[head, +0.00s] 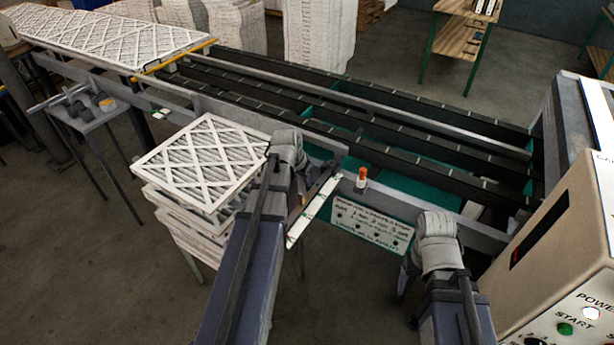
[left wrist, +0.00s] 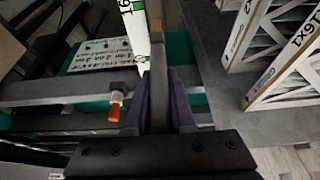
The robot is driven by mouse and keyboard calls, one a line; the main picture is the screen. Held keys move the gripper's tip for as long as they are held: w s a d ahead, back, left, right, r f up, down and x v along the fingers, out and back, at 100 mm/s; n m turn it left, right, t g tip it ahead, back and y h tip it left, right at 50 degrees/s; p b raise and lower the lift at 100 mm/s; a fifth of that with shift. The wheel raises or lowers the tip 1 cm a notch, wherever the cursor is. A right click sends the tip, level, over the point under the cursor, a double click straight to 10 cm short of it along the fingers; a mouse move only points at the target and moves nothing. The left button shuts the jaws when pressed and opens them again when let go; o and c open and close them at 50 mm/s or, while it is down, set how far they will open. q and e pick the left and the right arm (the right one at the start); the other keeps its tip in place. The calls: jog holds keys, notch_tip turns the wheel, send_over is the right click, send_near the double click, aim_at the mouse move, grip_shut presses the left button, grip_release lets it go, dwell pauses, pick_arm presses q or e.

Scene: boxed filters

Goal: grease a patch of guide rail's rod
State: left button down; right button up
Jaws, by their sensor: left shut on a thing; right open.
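My left gripper (left wrist: 160,100) is shut on a slim dark grey tool with a tan end (left wrist: 156,40); its purple fingers press both sides of it. In the head view, this gripper (head: 320,183) is at the near side of the conveyor. A grey rail (head: 250,118) runs along that side and ends close by. A fitting with an orange end (head: 361,179) is on the conveyor frame; it also shows in the left wrist view (left wrist: 115,108), apart from the tool. I cannot tell which part is the rod. My right gripper (head: 405,268) is open, low at right, its fingers mostly hidden.
A stack of white filters (head: 195,165) stands left of my left arm. A white strip with green marks (head: 312,212) lies beside the gripper. A sign (head: 370,222) hangs on the conveyor's side. A control box (head: 560,255) stands at right. A small table (head: 85,112) stands at left.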

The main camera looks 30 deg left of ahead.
aim_at(300, 193)
pick_arm(q)
jog(key=shift+s+a, duration=0.15)
jog(key=shift+s, duration=1.85)
jog(key=shift+r, duration=0.1)
jog(key=shift+w, duration=2.05)
jog(key=w, duration=0.4)
jog(key=shift+d, duration=0.3)
jog(key=shift+w, duration=0.1)
